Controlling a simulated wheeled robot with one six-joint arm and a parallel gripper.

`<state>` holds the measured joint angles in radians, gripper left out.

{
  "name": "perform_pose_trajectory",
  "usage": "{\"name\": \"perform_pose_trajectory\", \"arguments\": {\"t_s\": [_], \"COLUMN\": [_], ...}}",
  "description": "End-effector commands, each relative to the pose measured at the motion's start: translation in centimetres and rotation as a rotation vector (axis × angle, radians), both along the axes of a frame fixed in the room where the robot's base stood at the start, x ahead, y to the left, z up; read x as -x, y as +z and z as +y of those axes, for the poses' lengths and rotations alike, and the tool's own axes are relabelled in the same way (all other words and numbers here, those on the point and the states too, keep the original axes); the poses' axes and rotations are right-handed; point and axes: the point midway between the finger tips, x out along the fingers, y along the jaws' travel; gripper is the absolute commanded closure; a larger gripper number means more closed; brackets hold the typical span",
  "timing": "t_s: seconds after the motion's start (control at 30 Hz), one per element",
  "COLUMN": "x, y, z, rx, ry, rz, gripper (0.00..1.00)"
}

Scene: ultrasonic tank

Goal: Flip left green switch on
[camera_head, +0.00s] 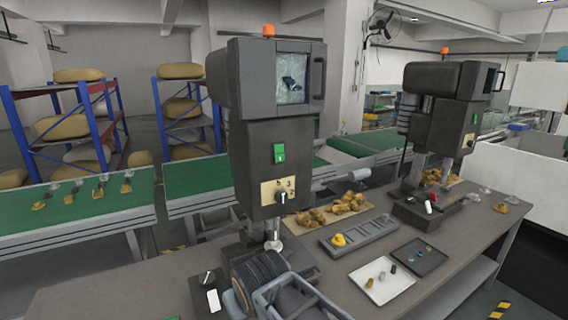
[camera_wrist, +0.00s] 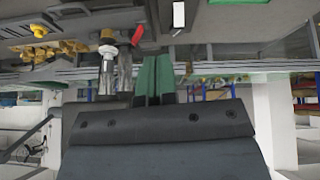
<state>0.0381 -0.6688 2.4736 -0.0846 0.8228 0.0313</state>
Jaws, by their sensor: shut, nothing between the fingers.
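The left green switch (camera_head: 279,153) is on the front of the left dark machine (camera_head: 262,130), above a pale dial plate (camera_head: 278,191) with a black knob. I cannot tell from its face whether it is on or off. A second green switch (camera_head: 468,140) is on the right machine (camera_head: 440,105). My gripper (camera_wrist: 156,60) shows in the wrist view, its two green fingers together and empty, apart from the switch. In the head view my arm is low in front of the left machine, and the fingers cannot be made out. The left switch is not identifiable in the wrist view.
The grey bench (camera_head: 345,281) carries a white tray (camera_head: 382,281), a dark tray (camera_head: 418,256), a grey slotted holder (camera_head: 360,236) and brown lumps (camera_head: 347,203). A black-knobbed control with a white rocker (camera_head: 213,300) is near the front left. Green conveyors (camera_head: 80,212) run behind.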

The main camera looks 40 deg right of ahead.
Motion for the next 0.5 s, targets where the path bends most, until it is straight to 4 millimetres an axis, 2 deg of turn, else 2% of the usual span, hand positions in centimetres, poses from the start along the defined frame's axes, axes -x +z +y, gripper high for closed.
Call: {"name": "perform_pose_trajectory", "arguments": {"t_s": [0.07,0.17,0.2,0.3,0.4,0.43,0.5], "x": [-2.2,-5.1,-5.9,-7.1,-7.4,-7.3,-6.5], "y": [1.6,5.8,7.9,13.3,17.4,18.2,21.2], "z": [-3.2,-9.0,-11.4,-16.1,-18.7,-19.2,-19.4], "rx": [0.11,0.334,0.442,0.713,0.951,1.01,1.144], "ry": [-0.039,-0.074,-0.072,-0.007,0.126,0.176,0.303], "rz": [-0.119,-0.325,-0.407,-0.574,-0.672,-0.687,-0.714], "gripper": [1.0,1.0,1.0,1.0,1.0,1.0,1.0]}}
